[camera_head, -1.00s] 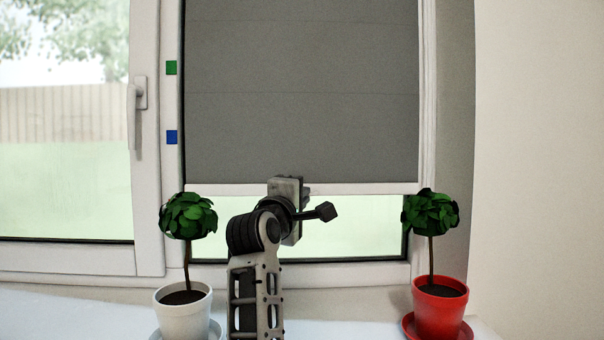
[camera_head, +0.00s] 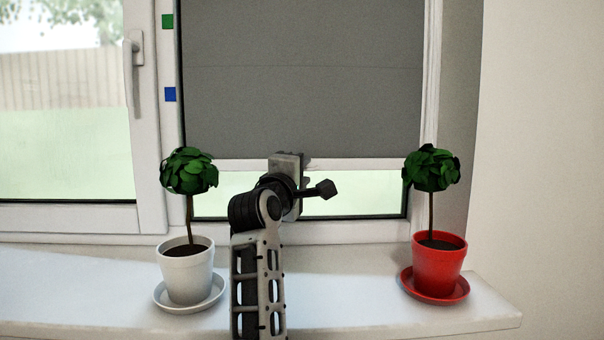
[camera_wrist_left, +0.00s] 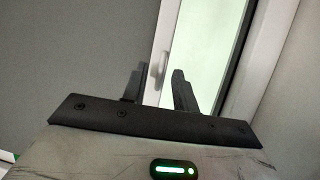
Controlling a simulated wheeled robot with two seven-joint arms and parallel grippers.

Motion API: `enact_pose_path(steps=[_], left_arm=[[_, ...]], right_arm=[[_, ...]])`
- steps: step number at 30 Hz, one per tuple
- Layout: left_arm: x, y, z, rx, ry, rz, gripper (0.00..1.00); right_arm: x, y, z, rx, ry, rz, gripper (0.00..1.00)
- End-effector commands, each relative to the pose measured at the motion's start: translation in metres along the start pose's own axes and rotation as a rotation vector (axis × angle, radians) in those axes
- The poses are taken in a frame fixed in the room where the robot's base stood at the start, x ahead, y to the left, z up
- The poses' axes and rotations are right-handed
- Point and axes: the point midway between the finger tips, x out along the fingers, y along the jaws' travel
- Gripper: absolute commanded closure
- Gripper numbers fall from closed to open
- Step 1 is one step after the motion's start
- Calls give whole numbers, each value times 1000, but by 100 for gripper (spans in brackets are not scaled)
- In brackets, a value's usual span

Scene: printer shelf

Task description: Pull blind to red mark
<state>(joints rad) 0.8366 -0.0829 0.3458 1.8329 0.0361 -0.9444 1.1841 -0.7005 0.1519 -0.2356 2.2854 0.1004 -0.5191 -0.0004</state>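The grey blind (camera_head: 300,105) hangs in the right window, with its white bottom bar (camera_head: 370,164) level and a strip of glass showing below. A green mark (camera_head: 167,21) and a blue mark (camera_head: 170,94) are on the white frame to its left. No red mark shows; the left plant covers the frame below the blue mark. My left gripper (camera_head: 290,170) is at the bottom bar, left of its middle, and its wrist covers the contact. In the left wrist view its fingers (camera_wrist_left: 158,88) stand partly apart, with the white bar between them. My right gripper is out of view.
On the white sill (camera_head: 340,312) a plant in a white pot (camera_head: 186,272) stands left of my left arm. A plant in a red pot (camera_head: 438,266) stands to the right. A window handle (camera_head: 133,70) is on the left window.

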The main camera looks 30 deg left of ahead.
Motion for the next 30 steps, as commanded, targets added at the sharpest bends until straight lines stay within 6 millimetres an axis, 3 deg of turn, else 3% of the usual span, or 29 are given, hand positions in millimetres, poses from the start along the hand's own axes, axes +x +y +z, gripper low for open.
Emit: enact_pose_path(steps=[8, 21, 30], left_arm=[[-15, 0, 0, -1, 0, 2, 71], [-116, 0, 0, -2, 1, 2, 71], [-156, 0, 0, 0, 0, 0, 71]], right_arm=[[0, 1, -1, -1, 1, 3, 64], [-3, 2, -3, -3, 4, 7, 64], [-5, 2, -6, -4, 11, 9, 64]])
